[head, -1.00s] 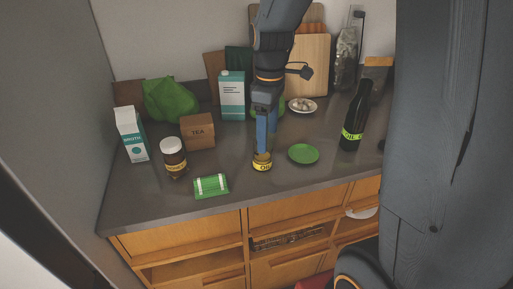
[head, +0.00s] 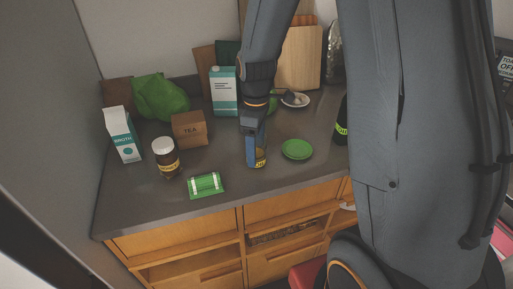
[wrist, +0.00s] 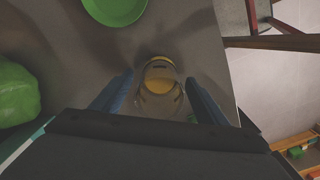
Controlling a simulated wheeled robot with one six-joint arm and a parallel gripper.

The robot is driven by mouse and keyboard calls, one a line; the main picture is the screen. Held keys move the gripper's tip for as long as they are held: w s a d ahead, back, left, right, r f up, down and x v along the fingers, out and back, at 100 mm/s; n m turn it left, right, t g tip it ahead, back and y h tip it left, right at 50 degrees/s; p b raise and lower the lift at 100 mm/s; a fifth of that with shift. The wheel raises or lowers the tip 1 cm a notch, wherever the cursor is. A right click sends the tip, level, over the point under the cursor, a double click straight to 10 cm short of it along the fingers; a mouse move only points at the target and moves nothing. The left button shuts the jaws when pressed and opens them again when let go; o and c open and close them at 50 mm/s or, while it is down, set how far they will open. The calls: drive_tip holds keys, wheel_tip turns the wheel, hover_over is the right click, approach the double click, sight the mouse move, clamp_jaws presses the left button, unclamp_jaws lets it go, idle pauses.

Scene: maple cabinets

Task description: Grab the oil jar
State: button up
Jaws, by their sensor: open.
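A small jar with a yellow label (head: 261,158) stands near the front of the grey counter; its lettering is mostly covered, so I take it as the oil jar. In the wrist view the jar (wrist: 160,86) shows from above, yellowish inside, between the two blue fingers. My gripper (head: 256,157) points down at the jar, its fingers open on either side of it. The wrist view shows my gripper (wrist: 159,92) with a small gap to the jar; I cannot tell whether either finger touches it.
A white-lidded jar (head: 165,157), green packet (head: 206,185) and tea box (head: 189,130) stand to the left. A green plate (head: 297,149) lies just right. A dark bottle (head: 341,125) is partly hidden by my body. The counter's front edge is close.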

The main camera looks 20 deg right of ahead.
drive_tip(key=shift+f, duration=0.25)
drive_tip(key=shift+c, duration=0.4)
drive_tip(key=c, duration=1.2)
